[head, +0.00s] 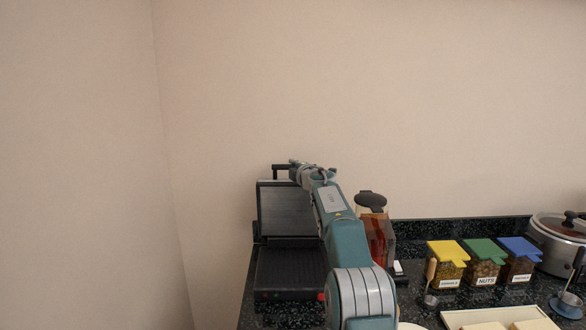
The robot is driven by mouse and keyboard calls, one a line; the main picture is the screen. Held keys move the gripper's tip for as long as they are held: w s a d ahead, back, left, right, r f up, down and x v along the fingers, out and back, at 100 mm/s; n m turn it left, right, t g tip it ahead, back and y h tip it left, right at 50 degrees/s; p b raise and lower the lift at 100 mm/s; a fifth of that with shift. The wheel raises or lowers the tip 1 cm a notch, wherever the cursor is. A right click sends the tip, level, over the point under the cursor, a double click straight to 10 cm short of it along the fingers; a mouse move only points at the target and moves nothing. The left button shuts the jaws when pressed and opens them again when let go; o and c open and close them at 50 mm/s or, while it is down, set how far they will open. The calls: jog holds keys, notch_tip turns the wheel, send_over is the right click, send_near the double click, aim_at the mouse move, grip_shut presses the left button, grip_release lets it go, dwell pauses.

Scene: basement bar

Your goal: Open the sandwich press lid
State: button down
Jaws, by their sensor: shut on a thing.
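The black sandwich press (290,272) stands at the left end of the dark counter. Its lid (283,208) is raised nearly upright, and the ridged lower plate is exposed. The lid's handle (277,168) is at the top edge of the lid. My gripper (295,165) is at that handle, shut on it. My arm covers the right side of the press, and the fingertips are small and partly hidden by my wrist.
Pale boards (470,316) lie in front. The wall is behind.

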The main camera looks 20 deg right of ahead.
jog(key=c, duration=0.6)
grip_release()
jog(key=shift+w+f, duration=0.1)
jog(key=shift+f, duration=0.25)
jog(key=shift+r, duration=0.1)
jog(key=shift+r, duration=0.15)
jog(key=shift+s+r, duration=0.1)
jog(key=shift+s, duration=0.8)
jog(key=shift+s+d, duration=0.15)
jog(key=shift+s, duration=1.55)
jog(key=shift+s+d, duration=0.15)
jog(key=shift+s, duration=1.5)
jog(key=shift+s+d, duration=0.15)
jog(key=shift+s, duration=1.55)
